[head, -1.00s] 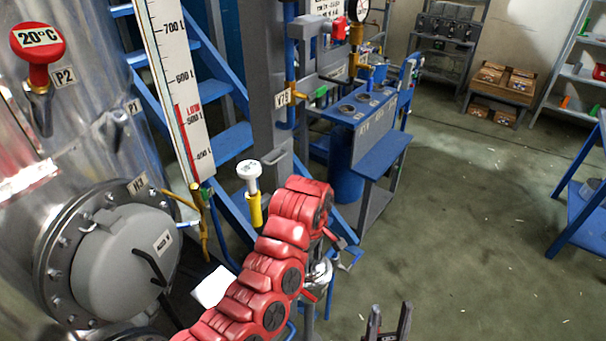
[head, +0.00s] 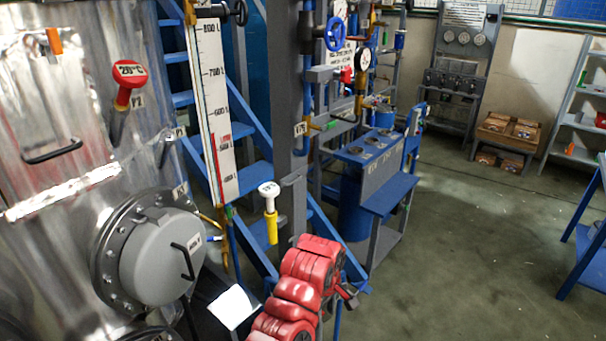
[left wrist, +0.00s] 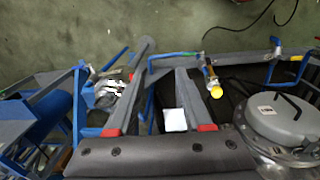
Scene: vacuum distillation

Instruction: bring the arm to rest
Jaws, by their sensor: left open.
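My left arm (head: 298,292) is red and rises from the bottom middle of the head view, bent at the top. My left gripper (left wrist: 163,58) shows in the left wrist view as two grey fingers with red pads at their bases. The fingers are apart, with nothing held between them. A white sheet-like square (left wrist: 175,119) lies beyond the fingers; it also shows left of the arm in the head view (head: 233,306). My right gripper is not in view.
The steel tank with its round grey hatch (head: 160,255) is close on the left. A yellow-and-white valve handle (head: 270,214) stands just behind my arm. A blue staircase (head: 262,172) and a blue bench (head: 388,194) lie beyond. Open floor (head: 460,250) is to the right.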

